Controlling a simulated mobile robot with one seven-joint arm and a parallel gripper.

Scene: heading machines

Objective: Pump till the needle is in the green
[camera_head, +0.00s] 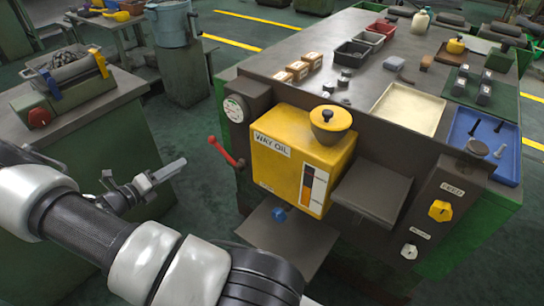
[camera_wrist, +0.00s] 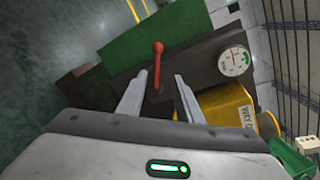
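A red pump lever (camera_head: 224,151) with a ball end sticks out at the left of the yellow way-oil tank (camera_head: 302,155). In the wrist view the lever (camera_wrist: 157,66) shows between and beyond my fingertips. A round white dial gauge (camera_head: 234,108) is mounted above the lever; it also shows in the wrist view (camera_wrist: 234,61). Its face has a green band, but the needle is too small to read surely. My gripper (camera_head: 170,172) is left of the lever, apart from it. In the wrist view its two fingers (camera_wrist: 158,85) are spread and empty.
A yellow knob (camera_head: 440,210) sits on the feed panel at the right. A grey shelf (camera_head: 372,190) juts out beside the tank, and a blue knob (camera_head: 279,214) is below it. A side bench (camera_head: 95,105) stands at the left, with open floor between.

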